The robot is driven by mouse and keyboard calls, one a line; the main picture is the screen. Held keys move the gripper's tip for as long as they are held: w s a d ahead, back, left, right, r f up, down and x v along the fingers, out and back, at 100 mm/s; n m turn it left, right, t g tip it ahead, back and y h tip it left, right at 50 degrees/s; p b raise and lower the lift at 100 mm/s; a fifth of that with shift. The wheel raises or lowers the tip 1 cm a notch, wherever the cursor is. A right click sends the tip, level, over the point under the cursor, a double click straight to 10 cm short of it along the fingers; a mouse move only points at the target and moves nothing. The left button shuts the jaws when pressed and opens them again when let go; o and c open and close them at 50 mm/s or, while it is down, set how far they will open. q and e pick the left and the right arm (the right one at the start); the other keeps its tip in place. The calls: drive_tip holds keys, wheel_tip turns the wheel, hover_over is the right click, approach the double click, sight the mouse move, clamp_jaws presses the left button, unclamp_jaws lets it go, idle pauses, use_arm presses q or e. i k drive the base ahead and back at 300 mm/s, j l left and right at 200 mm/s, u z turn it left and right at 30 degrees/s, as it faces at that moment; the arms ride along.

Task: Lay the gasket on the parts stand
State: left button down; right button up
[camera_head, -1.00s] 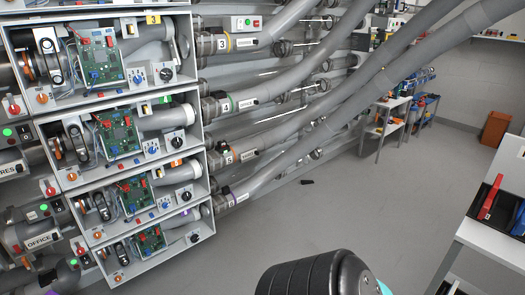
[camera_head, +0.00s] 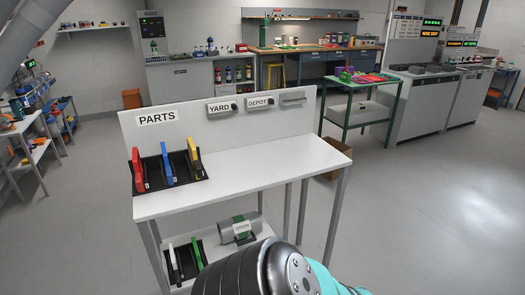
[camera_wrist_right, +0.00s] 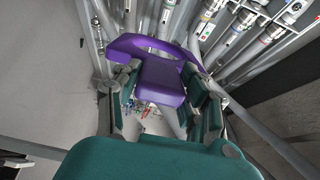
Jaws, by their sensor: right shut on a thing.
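In the right wrist view my right gripper (camera_wrist_right: 160,98) is shut on a purple piece (camera_wrist_right: 161,80), which I take to be the gasket. It has a square tab between the fingers and a curved band beyond them. The parts stand (camera_head: 258,168) is a white table in the head view, with a back panel labelled PARTS. Its black rack (camera_head: 198,177) holds red (camera_head: 137,171), blue (camera_head: 167,164) and yellow (camera_head: 193,152) upright pieces at the left. The right of its top is bare. My right gripper and the purple piece are outside the head view. My left gripper is not shown.
The stand's lower shelf carries another black rack (camera_head: 184,263) with white and green pieces, and a grey cylinder (camera_head: 240,229). A green-framed cart (camera_head: 361,84) stands behind right. A workbench (camera_head: 312,51) and cabinets line the back. Open floor lies to the right.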

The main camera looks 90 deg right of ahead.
sight(278, 161)
drive_tip(key=l+z, duration=0.25)
drive_tip(key=z, duration=0.2)
drive_tip(key=l+z, duration=0.25)
drive_tip(key=z, duration=0.2)
drive_tip(key=l+z, duration=0.2)
drive_tip(key=z, duration=0.25)
drive_tip(key=l+z, duration=0.25)
drive_tip(key=z, duration=0.2)
drive_tip(key=i+j, duration=0.05)
